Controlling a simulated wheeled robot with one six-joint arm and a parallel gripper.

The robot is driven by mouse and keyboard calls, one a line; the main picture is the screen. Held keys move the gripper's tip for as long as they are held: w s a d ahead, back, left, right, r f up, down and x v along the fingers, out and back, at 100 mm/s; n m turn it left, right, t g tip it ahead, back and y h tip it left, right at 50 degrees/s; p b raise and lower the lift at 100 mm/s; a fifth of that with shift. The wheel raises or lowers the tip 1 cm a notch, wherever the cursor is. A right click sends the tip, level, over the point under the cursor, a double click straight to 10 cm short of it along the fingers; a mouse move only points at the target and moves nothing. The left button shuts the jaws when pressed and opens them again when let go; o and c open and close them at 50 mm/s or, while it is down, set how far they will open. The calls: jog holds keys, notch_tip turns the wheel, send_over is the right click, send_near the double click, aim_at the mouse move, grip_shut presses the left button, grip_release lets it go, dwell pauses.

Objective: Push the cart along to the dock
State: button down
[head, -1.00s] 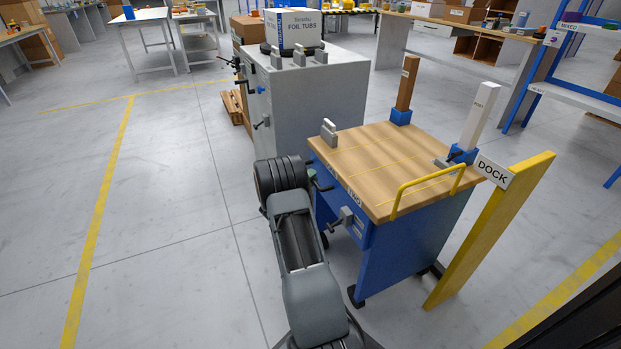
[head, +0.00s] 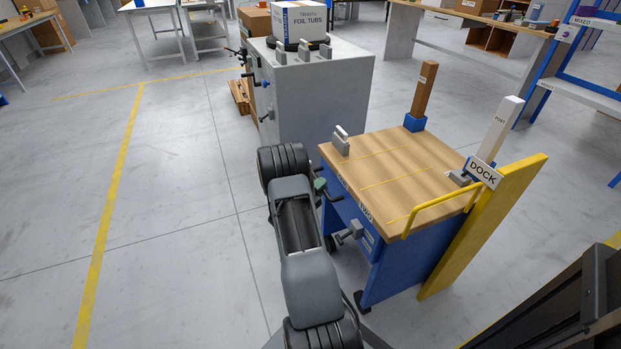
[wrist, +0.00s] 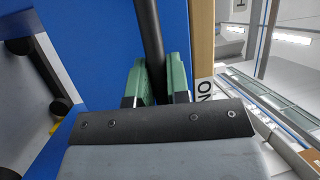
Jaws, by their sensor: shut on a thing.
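The cart has a wooden top (head: 385,170) and a blue body (head: 390,272), with a yellow rail on its right end. The yellow dock board (head: 490,222) with its DOCK sign (head: 483,172) stands at the cart's right end. The rail overlaps the board in the head view, and I cannot tell if they touch. My gripper (head: 320,185) is at the cart's left side. In the wrist view my gripper's green fingers (wrist: 158,82) are shut on a dark bar handle (wrist: 150,35) in front of the cart's blue panel (wrist: 105,50).
A grey cabinet (head: 310,100) with a box labelled foil tubs (head: 302,22) stands behind the cart. Brown (head: 424,90) and white (head: 498,128) posts rise from the cart's far side. Open floor with a yellow line (head: 112,200) lies to the left.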

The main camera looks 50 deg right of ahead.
jog(key=shift+s+f, duration=0.15)
jog(key=shift+s, duration=0.15)
jog(key=c, duration=1.1)
grip_release()
jog(key=shift+a, duration=0.1)
jog(key=a+f+p, duration=0.2)
jog(key=a+p, duration=0.1)
jog(key=a, duration=1)
jog(key=shift+w+a+f, duration=0.15)
jog(key=shift+w+a, duration=0.1)
jog(key=shift+w, duration=0.2)
